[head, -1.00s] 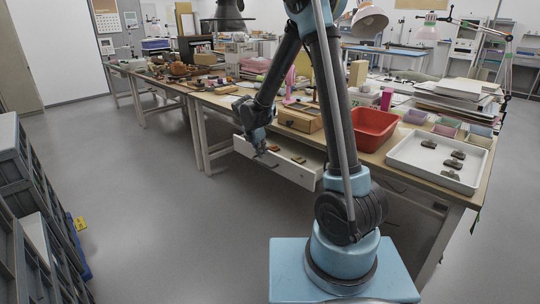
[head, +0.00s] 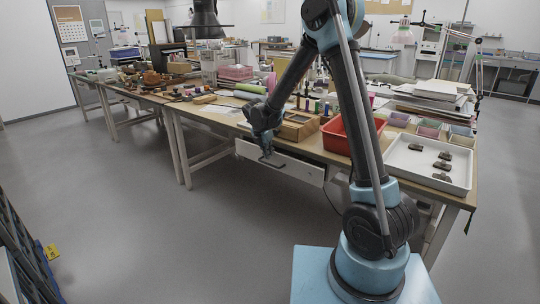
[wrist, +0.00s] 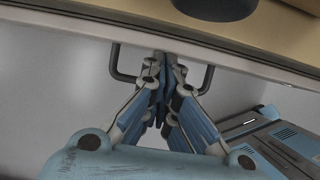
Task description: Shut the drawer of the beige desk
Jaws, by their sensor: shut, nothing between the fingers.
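The beige desk (head: 222,118) runs across the middle of the head view. Its white drawer front (head: 298,170) sits under the desk top's front edge, and no drawer interior shows. In the wrist view the drawer front (wrist: 62,85) carries a dark bar handle (wrist: 116,66), close below the desk edge (wrist: 275,40). My gripper (head: 267,154) is at the drawer front. In the wrist view my gripper's fingertips (wrist: 160,62) are together and empty, in front of the handle's middle. I cannot tell whether they touch it. Any last small gap at the drawer is too fine to judge.
On the desk top are a wooden box (head: 298,127), a red bin (head: 342,138) and a white tray (head: 400,172) with several dark sherds. A grey cabinet (head: 22,245) stands at the left, with a yellow object (head: 52,252) by it. The floor before the desk is clear.

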